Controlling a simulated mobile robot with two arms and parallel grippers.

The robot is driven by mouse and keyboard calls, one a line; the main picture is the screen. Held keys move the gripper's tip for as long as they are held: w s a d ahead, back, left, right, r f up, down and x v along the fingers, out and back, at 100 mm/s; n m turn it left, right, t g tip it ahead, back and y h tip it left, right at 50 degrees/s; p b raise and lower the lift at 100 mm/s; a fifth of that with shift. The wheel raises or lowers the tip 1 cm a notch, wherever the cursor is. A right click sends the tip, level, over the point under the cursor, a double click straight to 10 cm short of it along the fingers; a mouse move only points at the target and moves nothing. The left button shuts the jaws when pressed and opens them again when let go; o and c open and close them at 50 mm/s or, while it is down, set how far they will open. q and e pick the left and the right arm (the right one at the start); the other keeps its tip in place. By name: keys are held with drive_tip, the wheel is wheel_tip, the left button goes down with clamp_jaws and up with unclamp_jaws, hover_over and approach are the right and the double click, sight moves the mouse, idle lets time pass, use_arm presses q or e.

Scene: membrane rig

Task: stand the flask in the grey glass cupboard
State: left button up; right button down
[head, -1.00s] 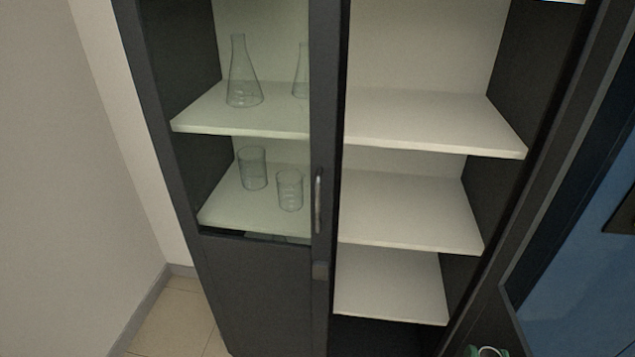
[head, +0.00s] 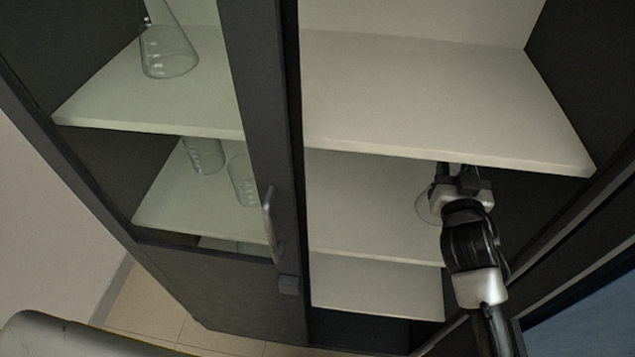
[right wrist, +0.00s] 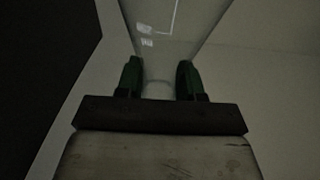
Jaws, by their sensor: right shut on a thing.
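The grey glass cupboard (head: 262,110) fills the head view, its right half uncovered and showing bare pale shelves. My right gripper (head: 455,172) is inside that half, just below the front edge of the upper shelf (head: 430,100) and above the middle shelf (head: 365,215). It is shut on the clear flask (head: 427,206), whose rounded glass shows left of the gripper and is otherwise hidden. In the right wrist view the flask (right wrist: 185,28) lies between the green fingertips (right wrist: 158,78). I cannot tell whether its base touches the shelf. My left gripper is out of view.
Behind the left glass door stand a conical flask (head: 168,50) and two beakers (head: 204,155). The door handle (head: 271,225) is at the middle post. The upper shelf edge is close above my right gripper. The middle shelf is clear left of the flask.

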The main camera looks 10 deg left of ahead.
drive_tip(key=w+r, duration=0.3)
drive_tip(key=w, duration=0.1)
drive_tip(key=f, duration=0.5)
drive_tip(key=shift+w+a+f, duration=0.15)
drive_tip(key=shift+w+f, duration=0.05)
drive_tip(key=shift+f, duration=0.15)
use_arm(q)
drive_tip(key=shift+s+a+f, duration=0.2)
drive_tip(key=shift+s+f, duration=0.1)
use_arm(e)
drive_tip(key=shift+f, duration=2.1)
use_arm(q)
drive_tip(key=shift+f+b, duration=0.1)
drive_tip(key=shift+b, duration=0.2)
use_arm(e)
drive_tip(key=c, duration=0.7)
unclamp_jaws()
drive_tip(key=shift+f, duration=0.1)
drive_tip(key=shift+r, duration=0.2)
use_arm(q)
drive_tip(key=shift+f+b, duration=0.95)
drive_tip(key=shift+b, duration=0.05)
use_arm(e)
drive_tip(key=s, duration=1.2)
drive_tip(key=shift+d, duration=0.25)
